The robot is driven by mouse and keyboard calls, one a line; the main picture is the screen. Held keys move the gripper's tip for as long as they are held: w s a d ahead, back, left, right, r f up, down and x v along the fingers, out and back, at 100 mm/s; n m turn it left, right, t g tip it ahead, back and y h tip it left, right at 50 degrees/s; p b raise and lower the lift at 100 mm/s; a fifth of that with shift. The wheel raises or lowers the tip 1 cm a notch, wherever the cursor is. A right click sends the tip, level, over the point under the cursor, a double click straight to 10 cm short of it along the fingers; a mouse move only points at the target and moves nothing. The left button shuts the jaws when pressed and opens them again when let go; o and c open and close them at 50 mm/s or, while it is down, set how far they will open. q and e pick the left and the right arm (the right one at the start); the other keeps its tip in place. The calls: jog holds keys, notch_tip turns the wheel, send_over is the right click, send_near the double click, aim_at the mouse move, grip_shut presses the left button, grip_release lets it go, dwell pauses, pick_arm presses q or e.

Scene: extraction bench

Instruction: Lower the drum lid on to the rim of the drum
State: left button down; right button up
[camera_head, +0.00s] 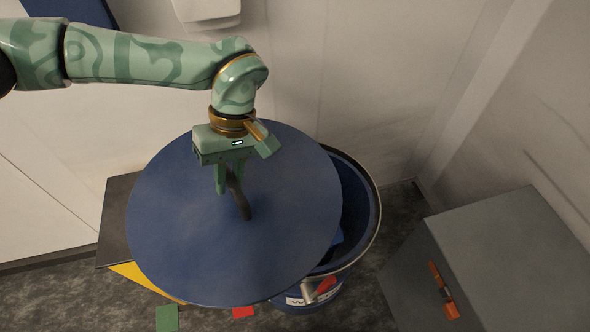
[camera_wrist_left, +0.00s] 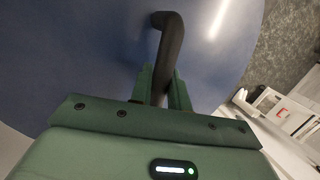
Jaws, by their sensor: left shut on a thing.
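The drum lid (camera_head: 285,210) is a large round blue disc with a dark bar handle (camera_head: 243,203) at its middle. My left gripper (camera_head: 228,188) is shut on that handle from above. The handle (camera_wrist_left: 168,50) also shows between my left gripper's fingers (camera_wrist_left: 165,90) in the left wrist view, with the blue lid (camera_wrist_left: 90,60) behind it. The drum (camera_head: 372,218) is blue with a metal rim and shows to the right of the lid and beneath it. The lid is offset to the left and covers much of the opening. The height gap between lid and rim is hard to tell. My right gripper is not in view.
A grey cabinet (camera_head: 510,250) with an orange handle stands at the right. A dark-topped box (camera_head: 115,215) with a yellow side is partly under the lid at the left. Green (camera_head: 167,318) and red (camera_head: 243,312) pieces show below the lid. Walls stand behind.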

aim_at(281, 159)
pick_arm(q)
jog(key=w+d+f+n+h+b, duration=0.1)
jog(key=w+d+f+n, duration=0.1)
jog(key=d+n, duration=0.1)
jog(key=w+d+f+n+h+b, duration=0.1)
jog(key=w+d+f+n, duration=0.1)
jog(key=n, duration=0.3)
jog(key=w+d+f+n+h+b, duration=0.1)
jog(key=w+d+f+n+h, duration=0.1)
jog(key=w+d+f+n, duration=0.1)
jog(key=shift+w+d+n, duration=0.25)
jog(key=shift+d+n, duration=0.1)
jog(key=shift+n, duration=0.35)
jog(key=w+d+f+n+t+h+b, duration=0.1)
jog(key=w+d+f+n+b, duration=0.1)
jog(key=f+n+b, duration=0.2)
jog(key=w+d+f+n+t+b, duration=0.2)
jog(key=w+f+n+b, duration=0.1)
jog(key=f+n, duration=0.4)
notch_tip(281, 159, down, 3)
jog(key=shift+d+f+n+h+b, duration=0.1)
jog(key=shift+d+n+h+b, duration=0.1)
jog(key=shift+n+h+b, duration=0.15)
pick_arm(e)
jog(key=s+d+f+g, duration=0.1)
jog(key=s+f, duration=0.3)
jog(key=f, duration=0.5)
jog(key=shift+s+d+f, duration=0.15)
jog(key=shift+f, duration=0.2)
